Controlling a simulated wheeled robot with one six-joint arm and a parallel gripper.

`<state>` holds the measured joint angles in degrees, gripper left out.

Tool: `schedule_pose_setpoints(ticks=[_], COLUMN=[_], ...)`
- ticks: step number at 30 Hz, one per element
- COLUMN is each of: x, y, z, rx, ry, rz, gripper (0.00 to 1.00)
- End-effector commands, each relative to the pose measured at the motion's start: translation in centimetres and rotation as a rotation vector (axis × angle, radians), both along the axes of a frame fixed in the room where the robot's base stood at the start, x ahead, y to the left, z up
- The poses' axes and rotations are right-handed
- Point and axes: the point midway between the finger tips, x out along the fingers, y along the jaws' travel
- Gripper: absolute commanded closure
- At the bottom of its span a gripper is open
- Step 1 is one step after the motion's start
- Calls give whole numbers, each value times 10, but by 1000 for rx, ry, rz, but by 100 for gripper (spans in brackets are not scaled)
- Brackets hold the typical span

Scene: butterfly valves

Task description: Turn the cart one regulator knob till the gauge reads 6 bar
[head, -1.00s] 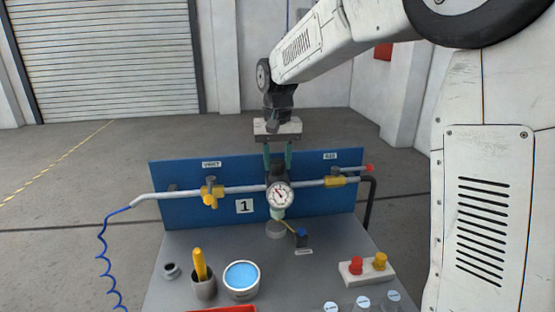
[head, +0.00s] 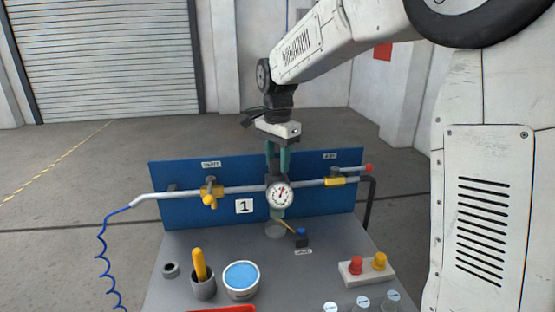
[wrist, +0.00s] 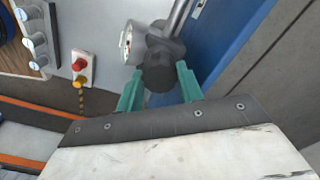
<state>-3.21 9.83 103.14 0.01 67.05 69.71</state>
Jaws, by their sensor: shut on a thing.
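Cart one, marked with a "1" plate (head: 244,206), carries a regulator with a round white gauge (head: 280,195) on a pipe. The gauge has a red needle pointing roughly upward; its numbers are too small to read. The dark regulator knob (wrist: 159,74) sits on top of the regulator body, between the two green fingers of my gripper (wrist: 160,88). In the head view my gripper (head: 278,160) points down from above, shut on the knob. The fingers partly hide the knob there.
A blue panel (head: 180,215) stands behind the pipe. A cup with a yellow tool (head: 203,285), a blue-filled bowl (head: 241,280) and a red-and-yellow button box (head: 367,268) stand on the cart top.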

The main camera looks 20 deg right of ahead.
Motion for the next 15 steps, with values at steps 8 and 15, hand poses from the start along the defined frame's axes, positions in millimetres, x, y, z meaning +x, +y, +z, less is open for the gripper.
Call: schedule_pose_setpoints(ticks=[8,15], x=[1,1], y=[0,0], z=[2,2], rx=[-1,0], ry=[-6,-5], rz=[-151,-209], gripper=[86,86])
